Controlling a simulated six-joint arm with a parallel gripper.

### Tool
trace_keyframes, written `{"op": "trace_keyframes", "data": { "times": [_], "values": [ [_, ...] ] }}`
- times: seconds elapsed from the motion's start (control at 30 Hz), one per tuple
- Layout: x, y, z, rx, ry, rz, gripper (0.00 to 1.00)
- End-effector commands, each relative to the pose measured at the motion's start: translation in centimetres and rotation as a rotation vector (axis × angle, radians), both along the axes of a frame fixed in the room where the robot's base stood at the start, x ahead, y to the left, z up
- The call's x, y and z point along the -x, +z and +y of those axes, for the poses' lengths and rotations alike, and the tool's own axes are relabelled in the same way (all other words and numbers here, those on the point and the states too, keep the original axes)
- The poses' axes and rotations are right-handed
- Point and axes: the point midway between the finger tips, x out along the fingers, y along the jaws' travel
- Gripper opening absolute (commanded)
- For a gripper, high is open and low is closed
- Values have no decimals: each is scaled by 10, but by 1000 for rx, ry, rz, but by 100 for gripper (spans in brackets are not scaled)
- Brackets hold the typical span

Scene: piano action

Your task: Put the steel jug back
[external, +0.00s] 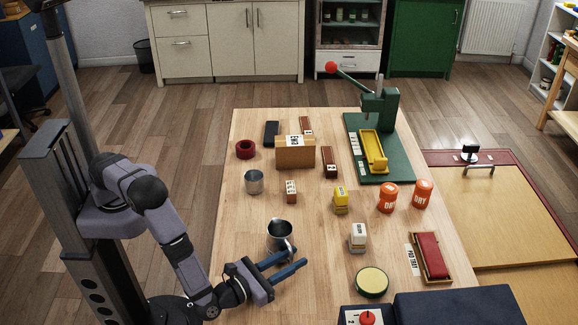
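A steel jug (280,231) stands upright on the wooden table (324,230), near its left front part. A smaller steel cup (254,185) stands farther back and to the left. My gripper (297,256), with two blue fingers, is just in front of the steel jug and points to the right. The fingers are spread with a gap between them, and I see nothing held in it. The far finger overlaps the jug's lower front in the picture; I cannot tell whether they touch.
A round tin (371,282) and a dark box (459,307) lie in front. A green press (380,110) stands at the back right. The table's middle is fairly clear.

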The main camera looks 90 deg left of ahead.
Motion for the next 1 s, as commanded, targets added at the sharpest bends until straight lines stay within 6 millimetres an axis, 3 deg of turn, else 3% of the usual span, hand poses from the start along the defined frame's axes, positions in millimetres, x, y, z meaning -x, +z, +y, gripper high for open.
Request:
{"op": "trace_keyframes", "data": {
  "times": [0.6, 1.0],
  "values": [
    [80, -2, -56, 1, -4, 0, 27],
    [99, 0, -68, 0, 0, 0, 27]
  ]
}}
